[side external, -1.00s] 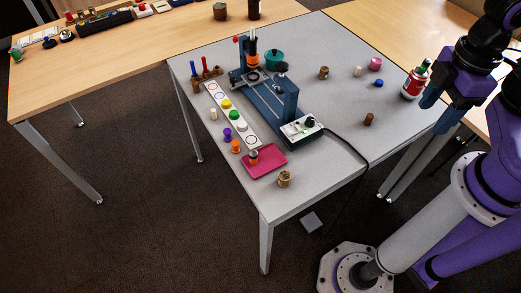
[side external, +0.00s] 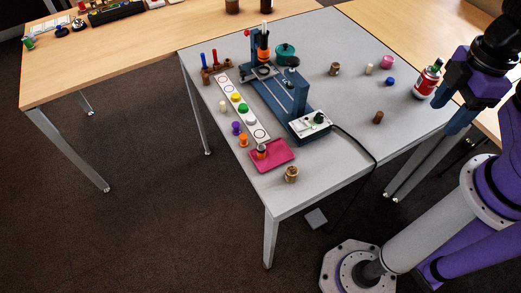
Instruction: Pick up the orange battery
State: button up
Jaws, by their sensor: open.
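A small orange-and-dark cylinder (side external: 262,151) stands on the pink tray (side external: 282,155) near the table's front left. A larger orange piece with black parts (side external: 263,53) sits upright in the blue machine (side external: 279,92). Neither is clear enough to tell which is the orange battery. My gripper (side external: 449,110) is open at the right edge of the grey table, its fingers pointing down and left. It is empty and far from both orange things.
A white strip (side external: 259,133) with coloured pieces lies left of the machine. A brass-coloured cylinder (side external: 291,174) stands near the front edge. A black cable (side external: 360,146) crosses the table's right front.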

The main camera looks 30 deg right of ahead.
jog(key=w+a+f+n+t+h, duration=0.2)
jog(key=w+a+f+n+h, duration=0.15)
jog(key=w+a, duration=0.4)
jog(key=w+a+f+n+t+h, duration=0.25)
jog(key=w+a+f+n, duration=0.25)
jog(key=a, duration=0.5)
jog(key=w+a+f+n+t+h, duration=0.1)
jog(key=a+f+n+t+h, duration=0.2)
jog(key=a+f, duration=0.5)
jog(key=n+t+y, duration=0.2)
jog(key=n+t, duration=0.2)
jog(key=n, duration=0.2)
send_near(262, 152)
jog(key=x, duration=0.3)
jog(key=f+x, duration=0.1)
jog(key=x, duration=0.2)
jog(key=shift+a+f, duration=0.1)
jog(key=shift+a, duration=0.1)
jog(key=w, duration=0.1)
jog(key=w+d, duration=0.2)
jog(key=shift+w+d+f, duration=0.15)
jog(key=shift+w+f, duration=0.15)
jog(key=shift+f, duration=0.05)
jog(key=shift+w+d+f, duration=0.2)
jog(key=shift+w+f, duration=0.05)
jog(key=shift+w, duration=0.25)
